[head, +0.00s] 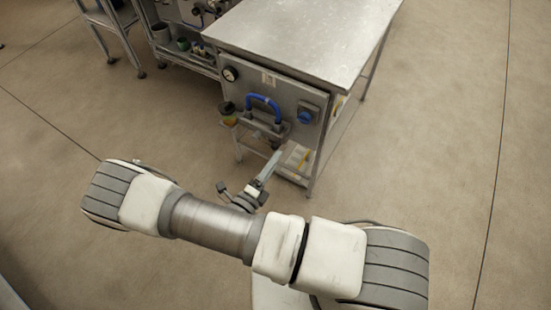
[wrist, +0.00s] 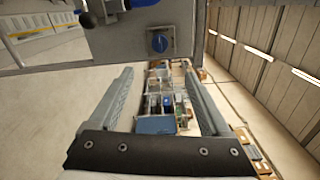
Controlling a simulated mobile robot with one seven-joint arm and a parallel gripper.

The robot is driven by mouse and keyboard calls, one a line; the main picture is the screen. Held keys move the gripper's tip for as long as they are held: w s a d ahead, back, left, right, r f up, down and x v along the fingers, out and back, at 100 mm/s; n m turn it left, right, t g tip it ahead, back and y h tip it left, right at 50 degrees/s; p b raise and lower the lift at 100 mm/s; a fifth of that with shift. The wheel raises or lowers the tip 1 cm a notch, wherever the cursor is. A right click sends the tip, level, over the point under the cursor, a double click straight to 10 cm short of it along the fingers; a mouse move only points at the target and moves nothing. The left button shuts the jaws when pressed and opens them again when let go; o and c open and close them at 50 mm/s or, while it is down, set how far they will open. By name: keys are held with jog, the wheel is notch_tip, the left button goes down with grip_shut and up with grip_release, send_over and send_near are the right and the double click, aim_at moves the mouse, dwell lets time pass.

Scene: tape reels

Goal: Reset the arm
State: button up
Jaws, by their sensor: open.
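My gripper (head: 270,167) is in front of the metal workbench, low and near its front panel (head: 285,90). In the wrist view my gripper (wrist: 158,72) has its two grey fingers spread wide apart, with nothing between them. My arm stretches across the lower part of the head view, its white and grey links bent over the floor. The wrist view looks past the fingers at a grey panel (wrist: 135,38) with a blue knob (wrist: 159,43).
The bench top (head: 300,28) is bare. Its front panel carries a blue handle (head: 264,103), a blue knob (head: 305,117) and a round gauge (head: 230,74). A shelf unit (head: 185,62) with pots stands behind at left. Open floor (head: 430,150) lies to the right.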

dwell(0.4)
jog(key=s+d+r+m+g+p, duration=0.1)
jog(key=d+r+m+g, duration=0.2)
jog(key=r+m+g, duration=0.35)
jog(key=s+d+r+m+g+p, duration=0.1)
jog(key=d+r+m+g+p, duration=0.15)
jog(key=r+m, duration=0.7)
jog(key=s+d+r+m+g+p, duration=0.1)
jog(key=s+d+r+m+g, duration=0.15)
jog(key=r+m+g, duration=0.45)
jog(key=s+d+r+m+t+y+p, duration=0.1)
jog(key=s+r+m+t+y, duration=0.1)
jog(key=r+m, duration=0.5)
jog(key=s+r+m+t+y+p, duration=0.1)
jog(key=s+r+m+t+y, duration=0.1)
jog(key=r+m+y, duration=0.3)
jog(key=s+d+r+m+t+y+p, duration=0.1)
jog(key=s+r+m+t+y+p, duration=0.1)
jog(key=r+m, duration=0.7)
notch_tip(320, 180, up, 3)
jog(key=shift+s+d+f+m+t+y, duration=0.15)
jog(key=shift+s+d+m+t+y, duration=0.3)
jog(key=shift+s+y, duration=0.5)
jog(key=shift+s+a, duration=0.1)
jog(key=shift+a, duration=0.1)
